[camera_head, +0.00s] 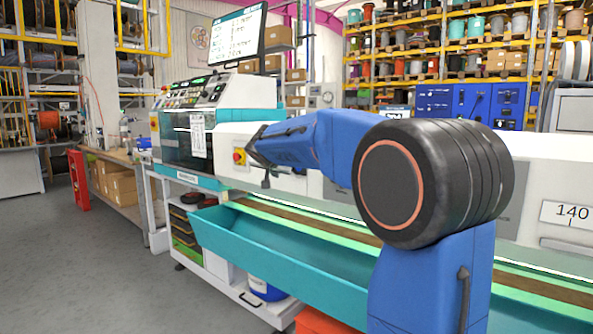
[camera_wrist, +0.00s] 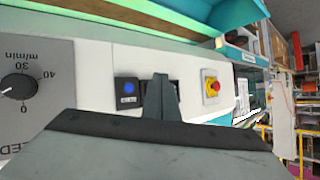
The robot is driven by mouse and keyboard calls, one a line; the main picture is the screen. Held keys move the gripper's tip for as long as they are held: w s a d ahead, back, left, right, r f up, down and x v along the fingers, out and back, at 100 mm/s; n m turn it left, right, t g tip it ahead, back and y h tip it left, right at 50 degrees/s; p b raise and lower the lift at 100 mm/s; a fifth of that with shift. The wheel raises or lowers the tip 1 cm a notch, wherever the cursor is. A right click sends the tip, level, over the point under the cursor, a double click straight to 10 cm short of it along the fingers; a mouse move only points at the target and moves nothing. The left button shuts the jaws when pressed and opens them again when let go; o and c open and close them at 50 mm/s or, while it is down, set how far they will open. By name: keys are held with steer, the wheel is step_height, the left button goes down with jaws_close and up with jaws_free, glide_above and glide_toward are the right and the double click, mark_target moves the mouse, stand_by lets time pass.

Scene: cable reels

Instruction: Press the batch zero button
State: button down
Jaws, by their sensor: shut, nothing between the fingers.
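A blue push button (camera_wrist: 128,88) on a small black plate sits on the white machine front in the wrist view. The label below it is too small to read. Beside it another dark plate is mostly hidden behind my gripper (camera_wrist: 161,78), so I cannot tell what it carries. My gripper is shut and empty, its tips in front of the panel between the blue button and the red stop knob. Whether it touches the panel cannot be told. In the head view my gripper (camera_head: 256,152) is at the machine front, and the blue button is hidden behind my arm.
A red emergency stop knob (camera_wrist: 213,87) on a yellow plate is close to the right of my gripper. A speed dial (camera_wrist: 17,88) marked m/min is at the left. A teal trough (camera_head: 275,250) runs along the machine below. Grey floor at the left is open.

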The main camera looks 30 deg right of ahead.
steer(key=w+d, duration=0.3)
steer(key=d, duration=0.5)
steer(key=shift+d, duration=0.15)
steer(key=shift+d, duration=0.15)
stand_by(2.1)
steer(key=shift+w+d, duration=0.1)
steer(key=shift+d, duration=0.15)
steer(key=shift+w+d, duration=0.15)
steer(key=shift+d, duration=0.25)
stand_by(0.8)
steer(key=shift+a, duration=0.1)
steer(key=shift+s+a, duration=0.3)
steer(key=shift+a, duration=0.4)
steer(key=shift+s+a, duration=0.3)
steer(key=shift+a, duration=0.5)
steer(key=shift+s+a, duration=0.25)
steer(key=shift+a, duration=0.5)
steer(key=shift+s+a, duration=0.3)
steer(key=shift+a, duration=0.5)
